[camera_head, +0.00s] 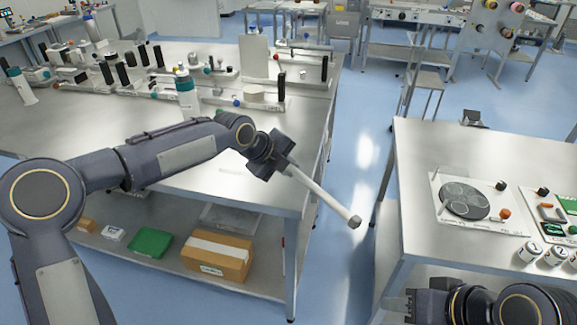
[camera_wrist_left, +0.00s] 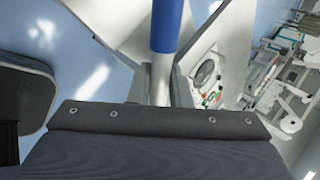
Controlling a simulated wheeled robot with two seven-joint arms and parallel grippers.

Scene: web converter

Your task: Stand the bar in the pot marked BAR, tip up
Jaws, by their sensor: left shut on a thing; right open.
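My left gripper (camera_head: 289,168) is shut on a bar (camera_head: 322,195) and holds it over the gap between two tables. In the head view the bar is a pale rod, tilted down to the right, with a darker grey end. In the left wrist view the bar (camera_wrist_left: 166,28) shows a blue section beyond a white part between the fingers (camera_wrist_left: 160,88). My right gripper (camera_head: 398,303) is open and empty at the bottom, beside the right table. I cannot make out a pot marked BAR. White pots (camera_head: 530,252) at the right edge carry marks resembling numbers.
The left steel table (camera_head: 230,177) holds several upright black-handled tools and bottles along its back. The right steel table (camera_head: 430,180) holds a white board with a dark disc (camera_head: 464,201); its left part is bare. Boxes lie on the left table's lower shelf.

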